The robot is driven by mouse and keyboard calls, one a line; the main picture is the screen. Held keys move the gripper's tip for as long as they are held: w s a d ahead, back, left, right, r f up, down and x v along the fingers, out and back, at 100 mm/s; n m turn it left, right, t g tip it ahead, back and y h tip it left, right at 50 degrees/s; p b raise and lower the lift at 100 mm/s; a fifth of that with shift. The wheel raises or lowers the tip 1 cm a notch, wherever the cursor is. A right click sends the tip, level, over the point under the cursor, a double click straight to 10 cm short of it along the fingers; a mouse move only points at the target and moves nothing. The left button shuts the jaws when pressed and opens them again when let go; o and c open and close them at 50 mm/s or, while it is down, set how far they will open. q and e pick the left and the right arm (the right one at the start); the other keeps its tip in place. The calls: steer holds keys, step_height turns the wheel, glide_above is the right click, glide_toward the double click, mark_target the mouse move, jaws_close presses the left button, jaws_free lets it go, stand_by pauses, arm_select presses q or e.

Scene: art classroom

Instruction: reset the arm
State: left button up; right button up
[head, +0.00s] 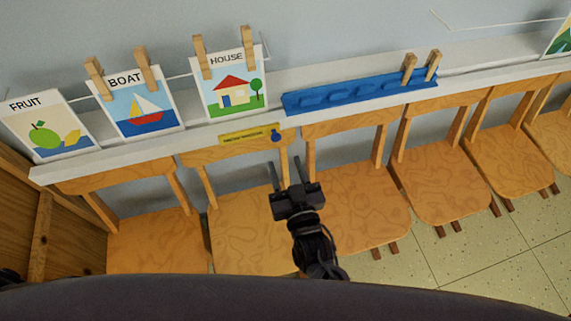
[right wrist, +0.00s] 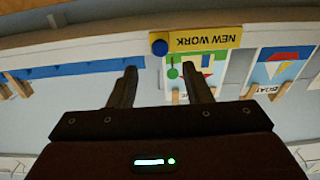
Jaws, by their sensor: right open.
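My right gripper (head: 288,174) is in the middle of the head view, in front of the shelf and over the wooden chairs. Its two fingers are apart with nothing between them. My left gripper does not show in either view.
A white shelf (head: 75,167) runs along the wall. Pictures marked FRUIT (head: 45,127), BOAT (head: 139,108) and HOUSE (head: 231,87) hang there, with a blue rack (head: 350,93) to their right. Several wooden chairs (head: 440,185) stand below. A wooden cabinet (head: 70,236) is at left.

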stand_by(0.3)
steer(key=s+d+f+g+h, duration=0.1)
steer(key=s+d+f+g, duration=0.2)
steer(key=f, duration=0.7)
steer(key=s+d+f+g+h, duration=0.15)
steer(key=d+f, duration=0.25)
steer(key=f, duration=0.6)
steer(key=s+d+f+g+h, duration=0.1)
steer(key=s+d+f+g, duration=0.2)
steer(key=f, duration=0.7)
steer(key=s+d+f+g, duration=0.2)
steer(key=s+d+f, duration=0.3)
steer(key=s, duration=0.3)
steer(key=s+d+f+m+g+h, duration=0.1)
steer(key=s+d+f+g, duration=0.2)
steer(key=s+d+f, duration=0.2)
steer(key=s+d+f+g+h, duration=0.1)
steer(key=s+d+f+g, duration=0.2)
steer(key=s, duration=0.8)
step_height(320, 180, down, 4)
steer(key=shift+s+d+f, duration=0.2)
steer(key=shift+s+d, duration=0.1)
steer(key=shift+d, duration=0.8)
steer(key=shift+g, duration=0.25)
